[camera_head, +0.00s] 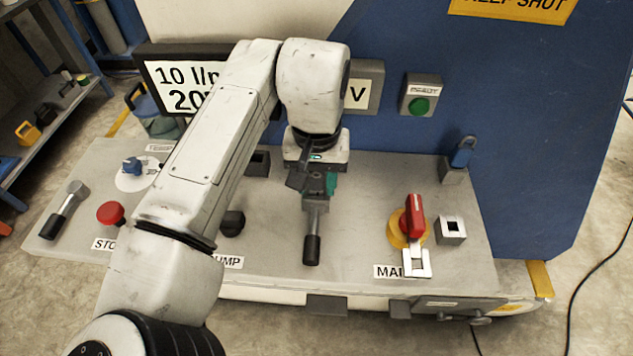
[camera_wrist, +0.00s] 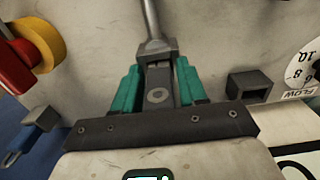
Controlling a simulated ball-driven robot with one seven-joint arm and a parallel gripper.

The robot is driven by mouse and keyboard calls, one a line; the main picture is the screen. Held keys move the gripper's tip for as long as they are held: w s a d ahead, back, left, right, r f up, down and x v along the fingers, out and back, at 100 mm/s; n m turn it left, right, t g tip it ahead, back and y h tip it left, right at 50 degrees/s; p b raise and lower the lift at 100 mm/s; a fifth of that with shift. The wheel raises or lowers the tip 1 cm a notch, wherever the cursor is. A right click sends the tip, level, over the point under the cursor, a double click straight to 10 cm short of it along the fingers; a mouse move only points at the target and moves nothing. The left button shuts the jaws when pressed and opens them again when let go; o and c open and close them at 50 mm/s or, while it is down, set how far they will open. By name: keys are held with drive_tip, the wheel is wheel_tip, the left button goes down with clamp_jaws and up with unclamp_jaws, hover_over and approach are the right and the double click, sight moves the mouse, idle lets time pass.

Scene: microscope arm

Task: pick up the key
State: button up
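What looks like the key (camera_head: 462,152) is a blue-headed piece standing at a grey block (camera_head: 453,172) at the panel's back right. My gripper (camera_head: 318,185) is over the middle of the panel, well left of the key. In the wrist view its two green fingers (camera_wrist: 158,72) stand apart. A grey lever base shows between them; I cannot tell whether they touch it. The fingers do not hold the key.
A metal lever with a black grip (camera_head: 312,250) lies below my gripper. A red switch on a yellow disc (camera_head: 410,222) and a grey square socket (camera_head: 450,230) stand in front of the key. The blue cabinet wall (camera_head: 540,130) rises close behind it.

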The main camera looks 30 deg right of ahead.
clamp_jaws()
drive_tip(key=shift+r, duration=0.1)
